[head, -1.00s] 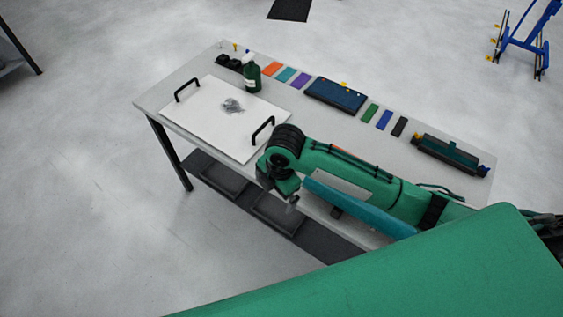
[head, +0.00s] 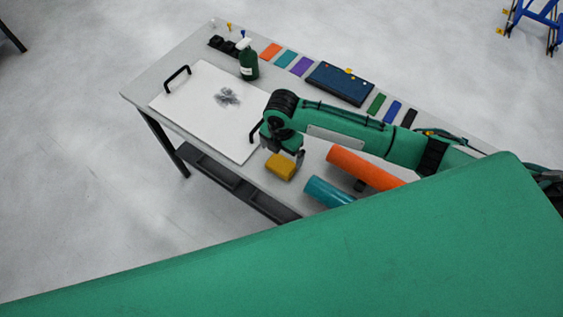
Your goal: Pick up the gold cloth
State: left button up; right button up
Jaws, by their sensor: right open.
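The gold cloth (head: 281,166) is a small folded yellow-gold block on the table's near side, just right of the white board. My right gripper (head: 283,155) points down directly above and behind the cloth, its fingers spread. One finger shows at the cloth's right side. I cannot tell whether the fingers touch the cloth. The left gripper is not in view.
The white board (head: 200,110) with black handles and a dark smudge lies to the left. A green spray bottle (head: 249,65) stands behind it. Orange (head: 365,168) and teal (head: 328,192) rolls lie right of the cloth. Colour swatches and a blue case (head: 340,84) line the back.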

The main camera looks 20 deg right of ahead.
aim_at(282, 164)
jog(key=shift+f, duration=0.65)
jog(key=shift+w+f, duration=0.15)
jog(key=shift+f, duration=0.2)
notch_tip(282, 164, down, 2)
jog(key=shift+p, duration=0.7)
notch_tip(282, 164, down, 2)
jog(key=shift+f+p, duration=0.2)
jog(key=shift+p, duration=0.15)
jog(key=shift+w+f, duration=0.1)
jog(key=shift+f, duration=0.4)
jog(key=c, duration=0.9)
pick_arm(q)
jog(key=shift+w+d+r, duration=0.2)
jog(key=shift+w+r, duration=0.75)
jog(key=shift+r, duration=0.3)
pick_arm(e)
jog(key=shift+d, duration=0.1)
